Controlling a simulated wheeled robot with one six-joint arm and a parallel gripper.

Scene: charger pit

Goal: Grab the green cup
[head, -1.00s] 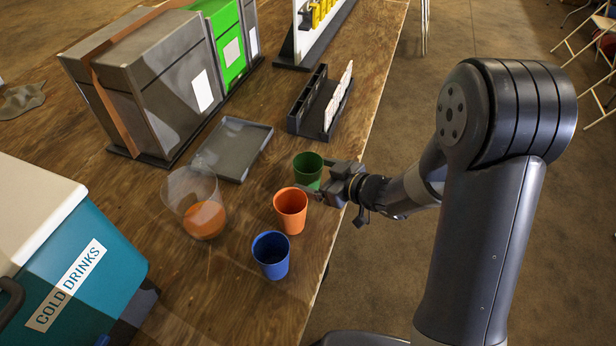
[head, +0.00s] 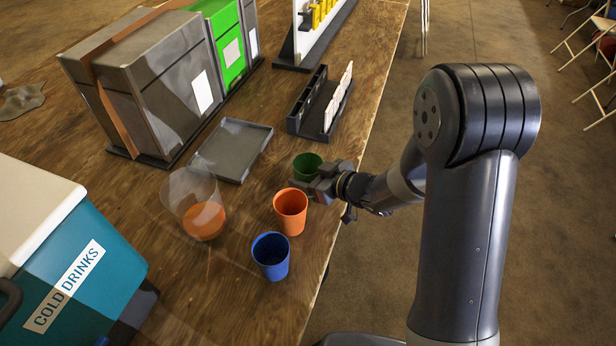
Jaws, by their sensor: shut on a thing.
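The green cup (head: 306,164) stands upright on the wooden table, behind the orange cup and in front of the grey tray's right end. My gripper (head: 322,183) reaches in from the right and is shut on the green cup. The gripper hides the cup's lower right side, and the fingertips are hard to make out. The cup's rim and dark inside show above the fingers.
An orange cup (head: 290,211) stands just in front of my gripper, with a blue cup (head: 271,256) nearer. A clear container (head: 179,188) with orange contents, a grey tray (head: 207,154) and a dark rack (head: 303,118) stand around. A teal cooler (head: 107,268) is at left.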

